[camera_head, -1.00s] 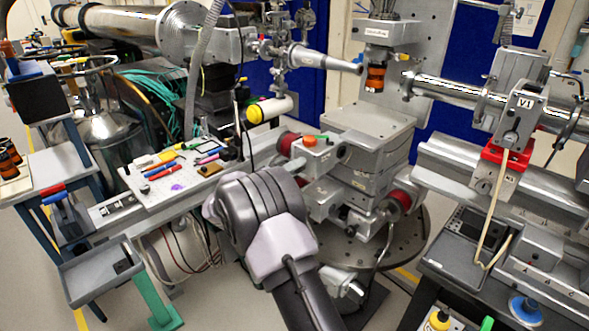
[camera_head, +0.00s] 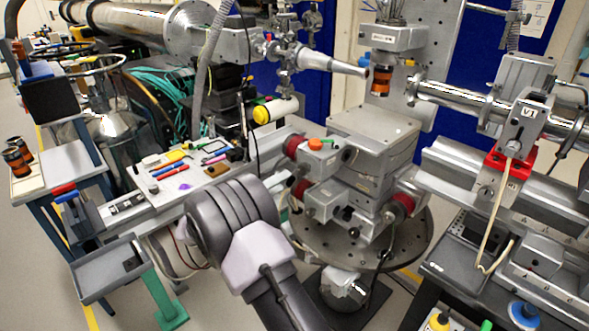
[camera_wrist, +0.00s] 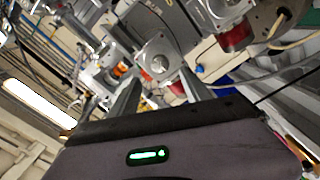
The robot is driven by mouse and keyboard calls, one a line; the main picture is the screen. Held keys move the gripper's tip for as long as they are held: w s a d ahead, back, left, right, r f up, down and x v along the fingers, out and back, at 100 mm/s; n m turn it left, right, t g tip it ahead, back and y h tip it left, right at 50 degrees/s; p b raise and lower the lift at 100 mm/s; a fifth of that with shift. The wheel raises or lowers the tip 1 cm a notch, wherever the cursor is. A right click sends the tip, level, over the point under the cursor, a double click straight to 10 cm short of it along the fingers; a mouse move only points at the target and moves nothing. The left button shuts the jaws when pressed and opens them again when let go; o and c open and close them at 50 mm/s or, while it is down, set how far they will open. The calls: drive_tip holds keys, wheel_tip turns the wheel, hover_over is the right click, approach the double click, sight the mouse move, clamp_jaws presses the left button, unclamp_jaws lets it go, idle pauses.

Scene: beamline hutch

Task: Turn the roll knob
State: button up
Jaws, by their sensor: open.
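The stage stack (camera_head: 365,150) stands on a round perforated plate (camera_head: 400,245) right of centre in the head view. It has grey boxes on its sides and red round parts, one low on the right (camera_head: 403,205) and another on the upper left (camera_head: 294,146). I cannot tell which part is the roll knob. My gripper (camera_wrist: 161,78) shows in the wrist view with two fingers apart and nothing between them. Beyond the fingertips is a square grey housing (camera_wrist: 158,60) with a small round centre piece, apart from the fingers as far as I can tell. In the head view my wrist hides the fingers.
A tool board (camera_head: 150,190) with pens lies left of my arm. A beam pipe nozzle (camera_head: 325,62) and an orange-banded cylinder (camera_head: 381,80) are above the stack. A rail with a red clamp (camera_head: 510,160) is at the right.

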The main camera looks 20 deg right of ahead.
drive_tip(key=p+v, duration=0.1)
drive_tip(key=v, duration=0.7)
drive_tip(key=shift+a+p, duration=0.3)
drive_tip(key=shift+p, duration=0.1)
drive_tip(key=shift+s, duration=0.1)
drive_tip(key=s+d+r+m+g+y, duration=0.1)
drive_tip(key=s+d+r+g+y, duration=0.25)
drive_tip(key=s, duration=0.65)
drive_tip(key=s+d+r+m+g+y, duration=0.1)
drive_tip(key=s+d+r+g+y, duration=0.3)
drive_tip(key=s, duration=0.5)
drive_tip(key=s+a+r+t+y, duration=0.3)
drive_tip(key=s+a+t+y, duration=0.4)
drive_tip(key=s+a+y, duration=0.4)
drive_tip(key=s+a, duration=0.2)
drive_tip(key=s, duration=0.2)
drive_tip(key=shift+s+r+m, duration=0.25)
drive_tip(key=shift+s+m, duration=0.05)
drive_tip(key=shift+m, duration=0.1)
